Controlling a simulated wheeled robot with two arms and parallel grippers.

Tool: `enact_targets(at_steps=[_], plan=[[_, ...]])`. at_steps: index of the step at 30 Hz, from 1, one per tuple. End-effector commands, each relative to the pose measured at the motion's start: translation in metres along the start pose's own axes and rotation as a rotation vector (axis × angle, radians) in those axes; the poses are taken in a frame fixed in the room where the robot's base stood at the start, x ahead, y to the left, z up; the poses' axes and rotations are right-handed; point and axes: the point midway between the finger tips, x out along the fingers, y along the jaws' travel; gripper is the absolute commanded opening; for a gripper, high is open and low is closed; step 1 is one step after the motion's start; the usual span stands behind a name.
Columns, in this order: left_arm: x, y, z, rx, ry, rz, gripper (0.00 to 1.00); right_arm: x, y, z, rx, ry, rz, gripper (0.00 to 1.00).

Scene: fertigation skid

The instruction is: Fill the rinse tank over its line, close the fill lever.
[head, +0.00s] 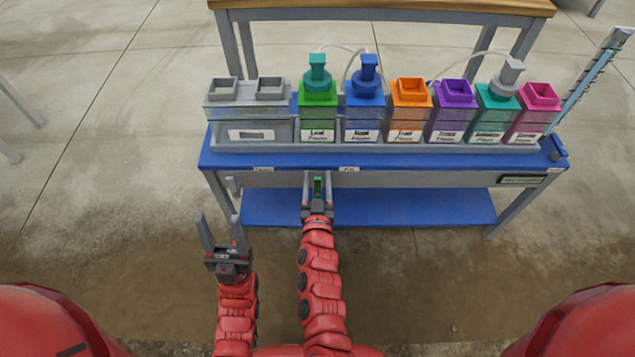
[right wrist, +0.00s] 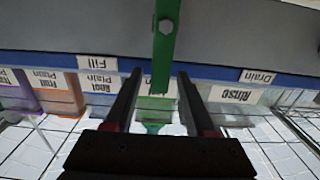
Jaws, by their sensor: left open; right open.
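The rinse tank (head: 226,132) is the wide clear-grey container at the left end of the bench; its water level and line cannot be made out. The green fill lever (head: 317,186) is on the bench's front panel and points up and down; the right wrist view also shows it (right wrist: 165,45), with a bolt. My right gripper (head: 318,190) is open, with its fingers on either side of the lever and a gap showing. It also appears in the right wrist view (right wrist: 160,98). My left gripper (head: 221,232) is open and empty, in front of the bench's left end.
The "Fill" label (head: 349,169) is near the green lever. Several coloured tanks, such as the orange one (head: 409,118), stand right of the rinse tank. The floor in front is clear.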

Motion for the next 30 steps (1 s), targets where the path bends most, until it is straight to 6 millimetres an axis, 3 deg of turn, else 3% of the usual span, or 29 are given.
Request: enact_targets(at_steps=[8, 17, 30], plan=[[-0.0001, 0.0000, 0.0000, 0.000, 0.000, 0.000, 0.55, 0.0013, 0.0002, -0.0006, -0.001, 0.000, 0.000, 0.53], [-0.0002, 0.0000, 0.0000, 0.000, 0.000, 0.000, 0.55, 0.0010, 0.0002, -0.0006, -0.001, 0.001, 0.000, 0.00], [-0.0002, 0.0000, 0.0000, 0.000, 0.000, 0.000, 0.55, 0.0009, 0.0002, -0.0004, -0.001, 0.001, 0.000, 0.00]])
